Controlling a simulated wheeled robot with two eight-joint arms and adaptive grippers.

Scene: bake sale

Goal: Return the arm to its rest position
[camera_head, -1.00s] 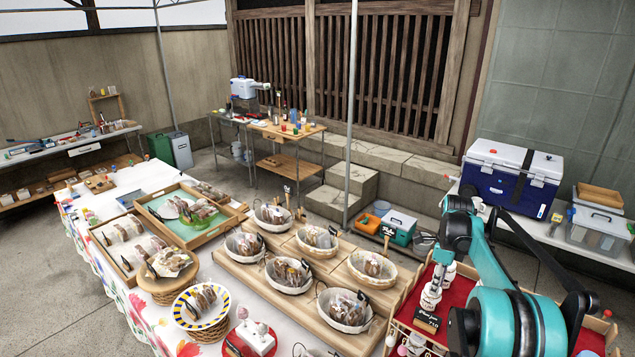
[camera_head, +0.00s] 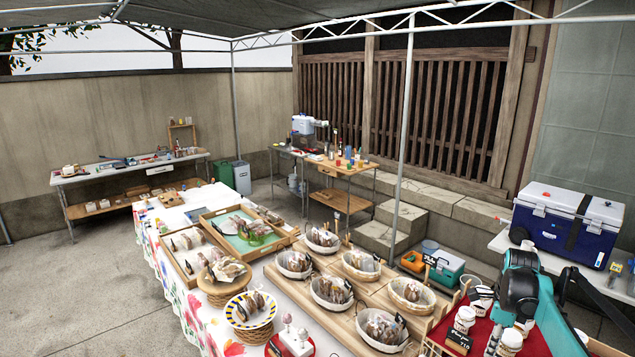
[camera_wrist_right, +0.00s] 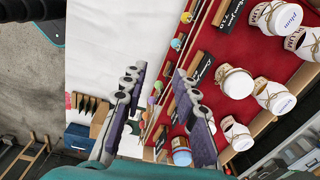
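My right arm (camera_head: 522,295), teal and black, comes in at the lower right of the head view, over the red display with jars. Its gripper is hidden or out of frame there. In the right wrist view my right gripper (camera_wrist_right: 160,72) is open, its two dark fingers apart with nothing between them. It points down over the white tablecloth (camera_wrist_right: 112,45) beside the red display (camera_wrist_right: 235,55), which holds lidded jars (camera_wrist_right: 236,82). My left arm and gripper are not in view.
Baskets of wrapped baked goods (camera_head: 381,328) stand on a wooden riser close left of my right arm. A striped plate (camera_head: 251,309) and a wooden tray (camera_head: 190,284) lie farther left. A blue cooler (camera_head: 560,232) stands on the right table. The floor (camera_head: 80,290) at left is clear.

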